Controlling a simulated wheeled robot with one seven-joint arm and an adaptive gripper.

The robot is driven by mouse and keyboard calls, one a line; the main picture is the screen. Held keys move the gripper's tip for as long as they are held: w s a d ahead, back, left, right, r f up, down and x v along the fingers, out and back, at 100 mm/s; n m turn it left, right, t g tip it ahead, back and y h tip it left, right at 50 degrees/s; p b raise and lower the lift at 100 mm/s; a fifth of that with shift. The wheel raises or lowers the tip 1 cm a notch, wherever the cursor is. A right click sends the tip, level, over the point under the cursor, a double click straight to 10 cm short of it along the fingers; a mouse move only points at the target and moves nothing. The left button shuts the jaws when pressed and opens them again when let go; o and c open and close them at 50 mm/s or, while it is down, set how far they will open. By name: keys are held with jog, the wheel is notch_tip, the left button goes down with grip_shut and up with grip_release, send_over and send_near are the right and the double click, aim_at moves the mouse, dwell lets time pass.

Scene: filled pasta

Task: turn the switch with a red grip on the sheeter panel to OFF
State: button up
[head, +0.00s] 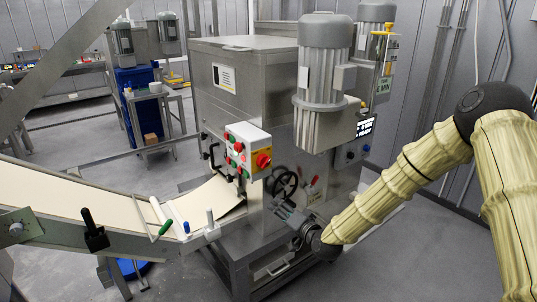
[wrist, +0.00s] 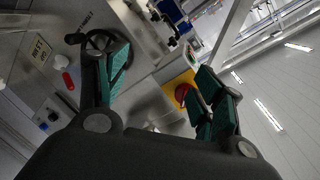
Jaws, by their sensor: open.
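The sheeter panel (head: 236,135) is a pale box with red and green buttons on its front, in the middle of the head view. The switch with a red grip (head: 263,160) sits on its yellow right side. In the wrist view the red grip (wrist: 181,95) shows on a yellow plate, just left of the right finger and partly beside it. My gripper (head: 280,205) is open and empty, below and slightly right of the panel in the head view. In the wrist view its green-padded fingers (wrist: 160,72) stand wide apart. The switch's position marks are too small to read.
A black handwheel (head: 285,182) and small red-tipped levers (head: 315,181) are close to my gripper; the handwheel (wrist: 98,42) is behind the left finger in the wrist view. A motor (head: 326,80) stands above right. A conveyor with pale dough (head: 90,195) runs in from the left.

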jog(key=t+y+p, duration=0.1)
jog(key=t, duration=0.1)
send_near(268, 163)
jog(key=p+x, duration=0.4)
jog(key=x, duration=0.6)
jog(key=shift+a+r+p, duration=0.1)
jog(key=shift+p, duration=0.2)
jog(key=c, duration=1)
